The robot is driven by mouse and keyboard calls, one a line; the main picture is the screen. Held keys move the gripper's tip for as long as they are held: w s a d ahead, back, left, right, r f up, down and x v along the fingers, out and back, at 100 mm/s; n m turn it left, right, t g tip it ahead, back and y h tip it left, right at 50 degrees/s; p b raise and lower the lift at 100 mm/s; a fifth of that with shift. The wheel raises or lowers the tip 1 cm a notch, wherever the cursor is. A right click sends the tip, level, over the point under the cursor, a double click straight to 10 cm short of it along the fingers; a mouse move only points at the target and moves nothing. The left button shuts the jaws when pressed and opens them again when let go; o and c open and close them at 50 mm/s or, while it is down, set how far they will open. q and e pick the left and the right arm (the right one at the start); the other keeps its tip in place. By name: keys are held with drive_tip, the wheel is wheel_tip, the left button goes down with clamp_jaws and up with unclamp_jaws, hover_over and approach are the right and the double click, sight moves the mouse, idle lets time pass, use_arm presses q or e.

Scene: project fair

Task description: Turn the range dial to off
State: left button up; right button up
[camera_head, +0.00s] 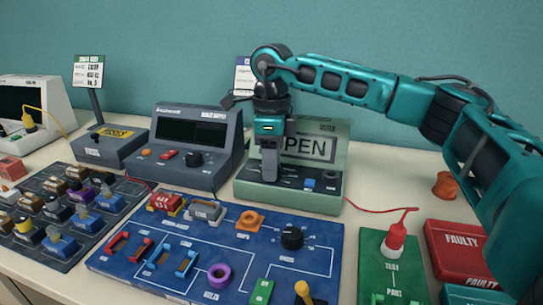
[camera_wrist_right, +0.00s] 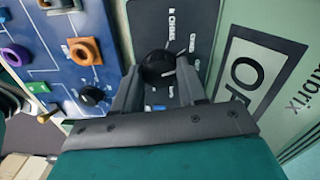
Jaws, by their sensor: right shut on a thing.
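The green meter (camera_head: 250,190) stands at the back of the table, its large display (camera_head: 318,148) reading "OPEN". My right gripper (camera_head: 269,176) points down onto the meter's front panel and hides the range dial in the head view. In the right wrist view the black, round range dial (camera_wrist_right: 157,66) sits between the two fingers of my right gripper (camera_wrist_right: 158,80), which are shut on its sides. A pale pointer mark shows on the dial, with white labels around it; I cannot read which label it points to. My left gripper is not in view.
A blue circuit board (camera_head: 215,235) with its own black knob (camera_head: 291,237) lies in front of the meter. A grey bench supply (camera_head: 195,145) stands left of it. A red probe (camera_head: 396,236) with a red lead and a red "FAULTY" box (camera_head: 460,250) are to the right.

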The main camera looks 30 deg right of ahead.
drive_tip(key=m+p, duration=0.1)
drive_tip(key=m, duration=0.2)
drive_tip(key=shift+r, duration=0.1)
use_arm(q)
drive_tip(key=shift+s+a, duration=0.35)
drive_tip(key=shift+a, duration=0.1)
use_arm(e)
drive_tip(key=shift+m, duration=0.3)
use_arm(q)
drive_tip(key=shift+p, duration=0.3)
use_arm(e)
drive_tip(key=o, duration=1.1)
drive_tip(key=shift+c, duration=0.2)
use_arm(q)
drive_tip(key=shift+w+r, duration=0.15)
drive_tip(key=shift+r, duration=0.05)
